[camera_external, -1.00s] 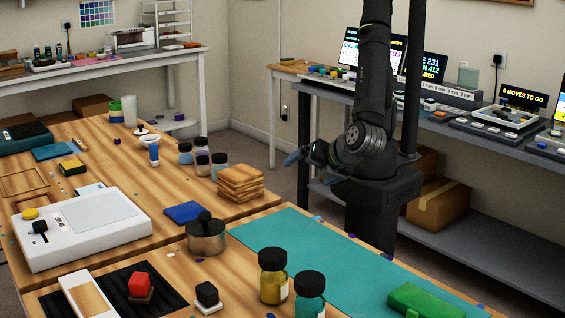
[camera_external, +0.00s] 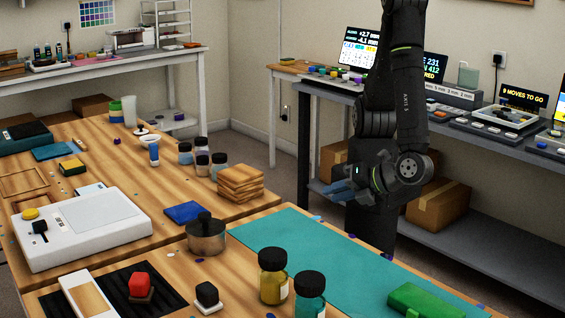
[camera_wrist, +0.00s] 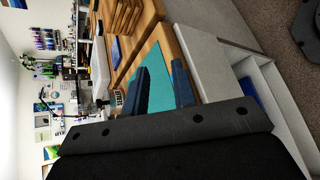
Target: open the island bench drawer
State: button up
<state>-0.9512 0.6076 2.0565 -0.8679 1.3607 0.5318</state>
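The island bench (camera_external: 215,270) has a wooden top with a teal mat (camera_external: 320,255). In the external view, the drawer side of the bench is hidden. My gripper (camera_external: 338,190) is beyond the bench's far edge, in front of my base, with its blue fingers pointing left. In the wrist view, my gripper (camera_wrist: 160,88) has two blue fingers apart with nothing held between them. Past the fingers, the wrist view shows a pale grey panel (camera_wrist: 208,68) below the bench top. A white-edged recess or compartment (camera_wrist: 262,88) with something blue inside is beside it; I cannot tell whether it is the drawer.
On the bench stand a metal pot (camera_external: 206,240), dark-capped bottles (camera_external: 273,278), a green case (camera_external: 424,300) and a stack of wood slabs (camera_external: 240,182). A side bench (camera_external: 470,150) runs behind my arm, with cardboard boxes (camera_external: 440,203) below. Floor shows between the benches.

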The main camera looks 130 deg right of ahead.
jog(key=s+a+f+n+t+y, duration=0.3)
jog(key=s+a+f+t+y, duration=0.25)
jog(key=s+a, duration=0.4)
jog(key=s+a+f+n+t+y, duration=0.3)
jog(key=s+a+f+t+y, duration=0.3)
jog(key=s+a, duration=0.35)
jog(key=shift+g, duration=0.35)
jog(key=x, duration=1.8)
jog(key=shift+a+f, duration=0.15)
jog(key=shift+f, duration=0.25)
grip_shut()
